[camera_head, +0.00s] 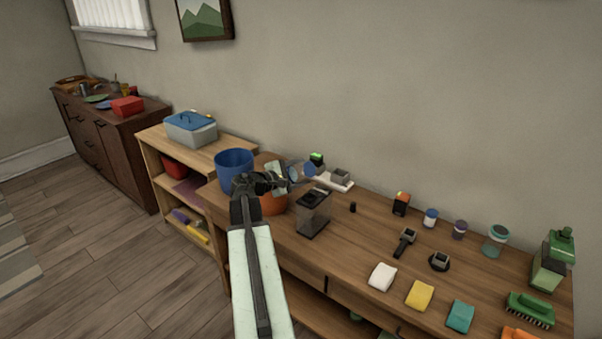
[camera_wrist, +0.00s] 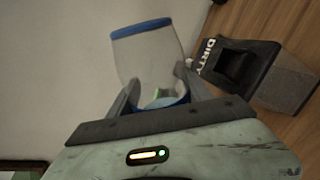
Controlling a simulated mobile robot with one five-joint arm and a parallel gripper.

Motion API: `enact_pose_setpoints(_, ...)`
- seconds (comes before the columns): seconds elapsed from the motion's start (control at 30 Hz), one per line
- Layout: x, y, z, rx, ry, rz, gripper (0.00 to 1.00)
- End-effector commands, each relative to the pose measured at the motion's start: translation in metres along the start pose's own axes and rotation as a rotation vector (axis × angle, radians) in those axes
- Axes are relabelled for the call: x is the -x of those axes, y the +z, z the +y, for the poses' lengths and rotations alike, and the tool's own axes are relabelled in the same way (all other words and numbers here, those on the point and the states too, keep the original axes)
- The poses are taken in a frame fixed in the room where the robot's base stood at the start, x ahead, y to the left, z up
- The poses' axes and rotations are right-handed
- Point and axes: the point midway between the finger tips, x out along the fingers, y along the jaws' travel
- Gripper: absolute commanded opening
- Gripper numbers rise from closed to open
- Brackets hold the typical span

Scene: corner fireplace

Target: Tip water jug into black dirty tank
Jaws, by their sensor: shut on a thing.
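My gripper (camera_head: 284,181) is shut on the water jug, a clear vessel with blue rims. In the wrist view the jug (camera_wrist: 150,60) sits between the two fingers (camera_wrist: 158,92). In the head view the jug (camera_head: 296,172) looks tilted, its blue end toward the right, and is partly hidden by my gripper. The dirty tank (camera_head: 312,218) is a see-through grey box with a black top, standing on the workbench just right of and below the jug. In the wrist view the tank (camera_wrist: 284,84) shows its black top and "DIRTY" label at the right, apart from the jug.
A white tray (camera_head: 338,183) with small items lies behind. Cloths, jars and a green bottle (camera_head: 552,262) occupy the right of the wooden workbench (camera_head: 350,240).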

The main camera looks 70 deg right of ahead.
Motion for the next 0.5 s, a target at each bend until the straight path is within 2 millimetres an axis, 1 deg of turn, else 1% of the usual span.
enact_pose_setpoints(0.33,0.0,0.0,0.0001,-0.002,0.0,0.0,0.06)
enact_pose_setpoints(0.5,0.0005,-0.0032,0.0004,-0.054,0.0,0.015,0.06)
